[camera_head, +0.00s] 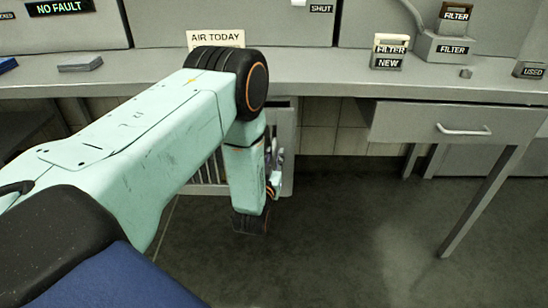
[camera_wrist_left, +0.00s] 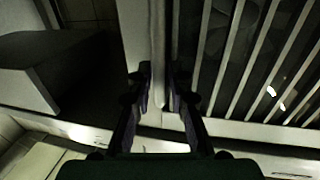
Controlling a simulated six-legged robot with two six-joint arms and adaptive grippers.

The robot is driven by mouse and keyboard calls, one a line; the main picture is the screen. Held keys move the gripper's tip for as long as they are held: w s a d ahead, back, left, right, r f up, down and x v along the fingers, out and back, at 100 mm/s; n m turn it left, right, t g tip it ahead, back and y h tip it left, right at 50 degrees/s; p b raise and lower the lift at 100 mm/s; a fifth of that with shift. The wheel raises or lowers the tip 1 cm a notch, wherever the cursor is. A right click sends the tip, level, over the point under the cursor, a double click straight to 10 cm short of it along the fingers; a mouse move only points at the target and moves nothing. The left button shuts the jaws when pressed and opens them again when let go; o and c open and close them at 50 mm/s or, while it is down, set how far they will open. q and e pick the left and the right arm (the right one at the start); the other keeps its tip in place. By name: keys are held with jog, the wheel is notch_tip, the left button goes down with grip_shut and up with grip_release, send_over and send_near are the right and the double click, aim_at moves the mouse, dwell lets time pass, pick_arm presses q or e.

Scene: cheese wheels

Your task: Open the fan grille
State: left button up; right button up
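The fan grille (camera_head: 205,176) is a grey barred panel under the counter, largely hidden behind my left arm in the head view. In the left wrist view its slanted pale bars (camera_wrist_left: 236,60) fill the right side, with dark fan shapes behind them. A pale upright handle (camera_wrist_left: 157,50) stands at the panel's left side. My left gripper (camera_wrist_left: 158,78) has its dark fingers drawn close together, one on each side of the handle's lower part. In the head view the left gripper (camera_head: 272,172) is partly hidden by its arm. My right gripper is in neither view.
The grey counter (camera_head: 310,78) runs above the grille. A drawer (camera_head: 445,124) with a handle and a slanted table leg stand to the right. Boxes labelled FILTER (camera_head: 452,48) and NEW (camera_head: 389,58) sit on the counter. The dark floor (camera_head: 340,235) ahead is clear.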

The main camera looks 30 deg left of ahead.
pick_arm(q)
jog(key=shift+c, duration=0.4)
grip_shut()
